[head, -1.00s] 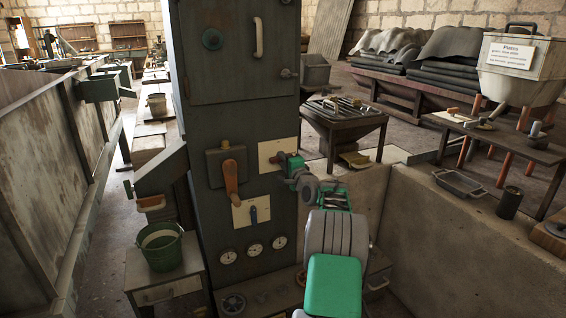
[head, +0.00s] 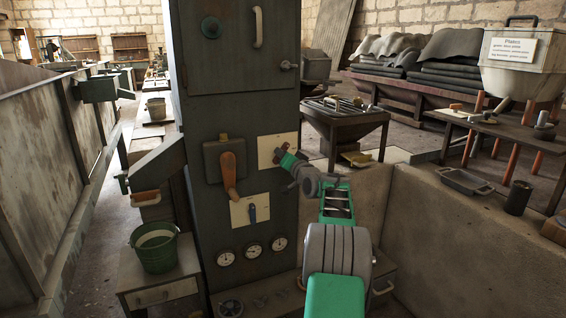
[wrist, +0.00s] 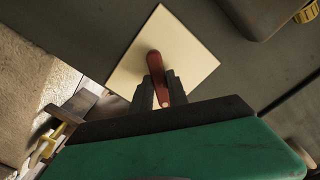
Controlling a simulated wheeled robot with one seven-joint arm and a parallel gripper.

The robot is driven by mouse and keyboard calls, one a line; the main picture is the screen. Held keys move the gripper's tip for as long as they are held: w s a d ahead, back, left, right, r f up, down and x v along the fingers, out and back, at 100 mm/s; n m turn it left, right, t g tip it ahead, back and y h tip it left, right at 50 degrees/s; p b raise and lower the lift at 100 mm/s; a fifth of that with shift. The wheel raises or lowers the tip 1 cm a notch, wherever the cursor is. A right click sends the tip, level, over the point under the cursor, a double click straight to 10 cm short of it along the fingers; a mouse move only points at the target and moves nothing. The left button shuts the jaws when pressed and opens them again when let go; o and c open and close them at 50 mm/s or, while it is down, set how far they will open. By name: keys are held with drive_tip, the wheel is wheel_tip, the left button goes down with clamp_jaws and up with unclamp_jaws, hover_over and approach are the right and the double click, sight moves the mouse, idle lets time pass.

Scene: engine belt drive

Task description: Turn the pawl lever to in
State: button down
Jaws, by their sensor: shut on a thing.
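The pawl lever is a small red handle (wrist: 158,75) on a square cream plate (wrist: 180,48), seen in the wrist view. In the head view the same plate (head: 267,148) is on the front of the tall dark cabinet (head: 235,105), at its right side. My gripper (wrist: 161,92) has its two dark fingers on either side of the handle and is shut on it. The handle slants slightly in the wrist view. In the head view my gripper (head: 280,153) covers the handle.
Left of the plate, a long orange handle (head: 229,172) hangs from a grey box. Below are a blue lever (head: 252,212) on another cream plate and several round gauges (head: 253,250). A green bucket (head: 156,248) stands at lower left. A concrete wall (head: 440,215) bounds the right.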

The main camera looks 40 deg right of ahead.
drive_tip(key=shift+f+n+b, duration=0.15)
drive_tip(key=shift+n+b, duration=2)
drive_tip(key=shift+n, duration=1.55)
drive_tip(key=c, duration=1.3)
unclamp_jaws()
drive_tip(key=p+v, duration=0.1)
drive_tip(key=v, duration=0.6)
drive_tip(key=shift+s+a, duration=0.15)
drive_tip(key=shift+s, duration=0.25)
